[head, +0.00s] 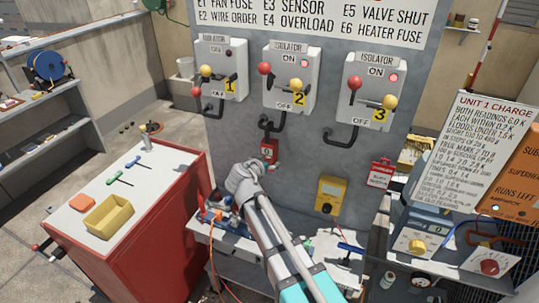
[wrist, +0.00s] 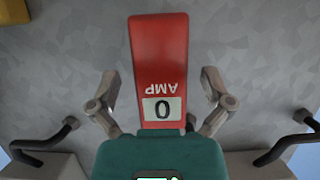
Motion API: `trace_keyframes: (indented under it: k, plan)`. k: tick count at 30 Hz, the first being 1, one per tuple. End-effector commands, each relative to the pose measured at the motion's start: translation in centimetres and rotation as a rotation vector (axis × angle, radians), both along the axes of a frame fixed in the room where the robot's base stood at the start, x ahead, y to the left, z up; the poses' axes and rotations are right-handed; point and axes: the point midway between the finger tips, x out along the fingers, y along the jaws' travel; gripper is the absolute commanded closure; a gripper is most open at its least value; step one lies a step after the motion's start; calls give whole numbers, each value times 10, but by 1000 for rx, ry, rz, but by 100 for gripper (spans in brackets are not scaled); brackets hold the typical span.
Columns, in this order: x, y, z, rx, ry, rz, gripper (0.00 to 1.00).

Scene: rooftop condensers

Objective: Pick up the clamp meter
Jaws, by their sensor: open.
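The clamp meter is a red body with a white "0" display, seen against the grey panel in the head view (head: 268,147). In the wrist view the clamp meter (wrist: 158,55) is upside down, with "AMP" printed on it. My gripper (head: 267,166) is just below the meter in the head view and hides part of its lower end. In the wrist view my gripper (wrist: 158,84) has its two fingers spread, one on each side of the meter, with visible gaps. I cannot tell how the meter is held on the panel.
The grey panel carries three isolators (head: 290,80) with levers above the meter. A yellow instrument (head: 331,194) is at the lower right. A red cabinet (head: 130,190) holds a yellow tray (head: 108,216) and tools. A cluttered bench (head: 222,240) lies below my arm.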

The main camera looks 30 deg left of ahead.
Motion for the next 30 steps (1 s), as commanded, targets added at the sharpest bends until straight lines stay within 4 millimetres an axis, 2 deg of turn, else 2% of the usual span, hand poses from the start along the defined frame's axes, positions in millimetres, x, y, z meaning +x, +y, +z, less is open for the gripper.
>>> trace_keyframes:
  k: [3, 7, 25, 26, 30]
  plan:
    - [15, 3, -7, 0, 0, 0, 0]
    - [24, 3, -10, 0, -1, 0, 0]
    - [26, 2, -10, 0, -1, -1, 0]
    - [26, 2, -10, 0, -1, -1, 2]
    - [26, 2, -10, 0, -1, -1, 28]
